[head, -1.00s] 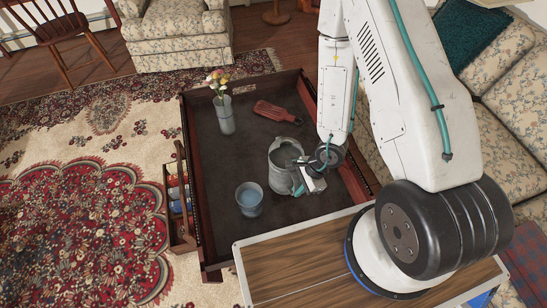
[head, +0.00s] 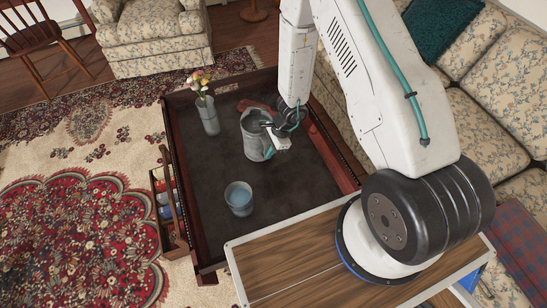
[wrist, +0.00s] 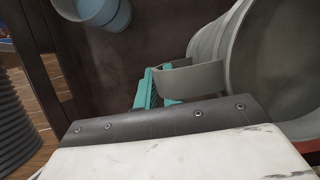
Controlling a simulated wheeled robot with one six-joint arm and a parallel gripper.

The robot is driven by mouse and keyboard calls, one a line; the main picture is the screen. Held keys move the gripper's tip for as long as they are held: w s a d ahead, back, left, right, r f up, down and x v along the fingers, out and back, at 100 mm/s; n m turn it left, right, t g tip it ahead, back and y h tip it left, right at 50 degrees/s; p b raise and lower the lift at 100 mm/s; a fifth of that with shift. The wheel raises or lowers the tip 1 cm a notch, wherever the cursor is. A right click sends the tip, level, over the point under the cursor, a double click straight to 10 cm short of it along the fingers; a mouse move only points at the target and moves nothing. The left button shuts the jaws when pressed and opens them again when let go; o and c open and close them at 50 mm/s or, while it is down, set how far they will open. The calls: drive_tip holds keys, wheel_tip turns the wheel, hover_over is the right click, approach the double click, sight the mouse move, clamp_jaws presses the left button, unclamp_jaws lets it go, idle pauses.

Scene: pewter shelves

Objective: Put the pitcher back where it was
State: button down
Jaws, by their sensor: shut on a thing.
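The grey metal pitcher (head: 252,138) is upright over the dark tray-like table, between the flower vase and my arm. Whether its base touches the table top I cannot tell. My gripper (head: 270,150) is at its right side, shut on its handle. In the wrist view the pitcher's round body (wrist: 285,65) fills the right side. Its strap handle (wrist: 188,80) runs to the teal finger pads (wrist: 150,90). The far part of the grip is hidden.
A translucent blue cup (head: 239,198) stands nearer the front of the table (head: 200,170). A flower vase (head: 208,115) stands at back left. A red flat object (head: 255,105) lies behind the pitcher, partly hidden. A raised rim surrounds the table; its front left is clear.

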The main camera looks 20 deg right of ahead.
drive_tip(key=shift+w+f, duration=0.1)
drive_tip(key=shift+f, duration=1.8)
drive_tip(key=c, duration=1.5)
unclamp_jaws()
drive_tip(key=shift+r, duration=0.15)
